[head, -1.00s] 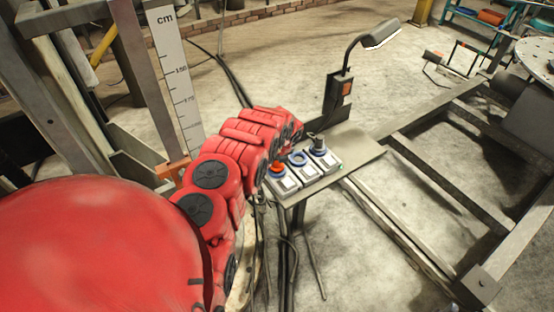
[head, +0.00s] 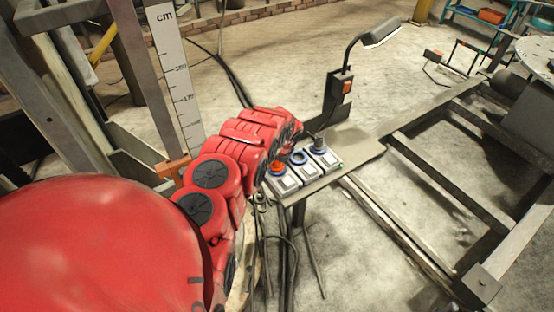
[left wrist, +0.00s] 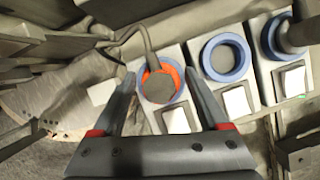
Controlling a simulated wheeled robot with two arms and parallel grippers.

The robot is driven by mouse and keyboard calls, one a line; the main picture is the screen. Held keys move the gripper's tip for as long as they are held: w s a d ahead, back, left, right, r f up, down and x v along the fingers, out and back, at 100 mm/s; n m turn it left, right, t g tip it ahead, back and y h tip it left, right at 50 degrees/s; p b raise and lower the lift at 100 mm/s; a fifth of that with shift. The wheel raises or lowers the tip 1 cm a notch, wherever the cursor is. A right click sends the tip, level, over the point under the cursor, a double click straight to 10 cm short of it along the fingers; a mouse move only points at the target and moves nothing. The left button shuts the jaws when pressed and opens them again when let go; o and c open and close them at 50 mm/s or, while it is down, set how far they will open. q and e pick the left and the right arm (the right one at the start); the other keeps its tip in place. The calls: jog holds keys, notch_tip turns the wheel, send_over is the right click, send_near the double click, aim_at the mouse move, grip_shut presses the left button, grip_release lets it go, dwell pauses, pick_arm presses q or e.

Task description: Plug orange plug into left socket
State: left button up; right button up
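The orange plug (left wrist: 174,70) sits within the blue ring of the left socket (left wrist: 147,96), with its grey cable running up and away. How deep it sits I cannot tell. In the head view the orange plug (head: 277,167) shows at the left socket (head: 286,182). My left gripper (left wrist: 158,74) is open, its two fingers on either side of the plug with visible gaps. In the head view the fingers are mostly hidden by my red arm. My right gripper is not in view.
The middle socket (head: 298,158) is empty. The right socket (head: 331,158) holds a dark grey plug (head: 318,143). White switches front the sockets on a narrow grey shelf (head: 358,148). A lamp (head: 380,33) stands behind. Cables hang below, and a metal frame (head: 455,175) lies right.

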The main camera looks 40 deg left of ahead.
pick_arm(q)
jog(key=v, duration=0.6)
jog(key=shift+r, duration=0.25)
jog(key=p+v, duration=1.1)
jog(key=p, duration=0.1)
jog(key=shift+f, duration=0.1)
